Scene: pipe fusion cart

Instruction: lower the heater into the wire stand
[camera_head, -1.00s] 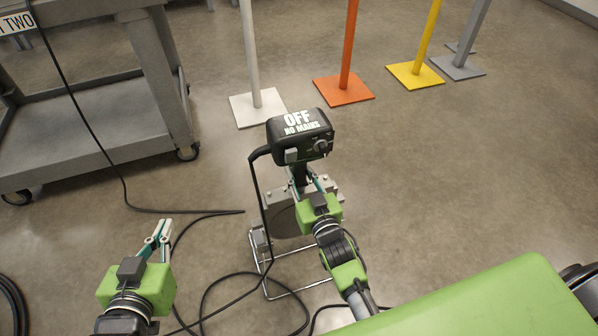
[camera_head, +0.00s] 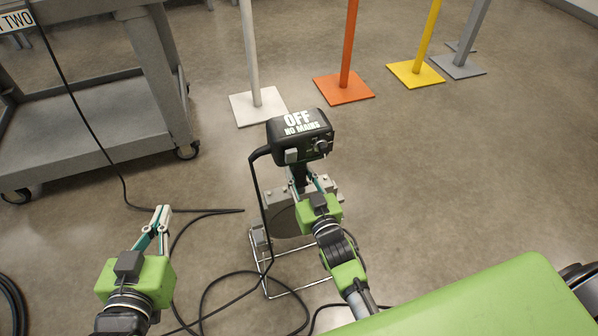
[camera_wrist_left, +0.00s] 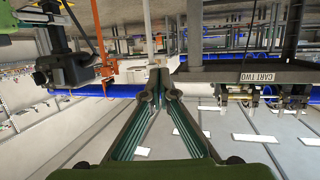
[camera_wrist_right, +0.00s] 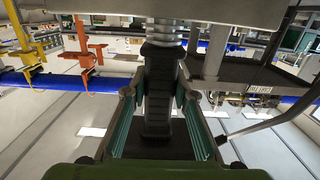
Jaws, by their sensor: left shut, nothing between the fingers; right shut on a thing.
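The heater has a black head (camera_head: 300,138) marked "OFF NO MAINS" and a grey plate (camera_head: 286,220) below it. My right gripper (camera_head: 305,184) is shut on the heater's black handle, which shows upright between the fingers in the right wrist view (camera_wrist_right: 158,95). The wire stand (camera_head: 268,284) is on the floor under the plate. The plate overlaps the stand in the head view; my right gripper and arm hide part of both, and I cannot tell how deep the plate sits. My left gripper (camera_head: 162,216) is shut and empty, left of the stand.
A grey cart (camera_head: 90,130) stands at the back left. Posts on white (camera_head: 258,105), orange (camera_head: 343,88), yellow (camera_head: 415,74) and grey bases stand behind. A black cable (camera_head: 215,284) loops over the floor around the stand. A green surface (camera_head: 480,300) is at front right.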

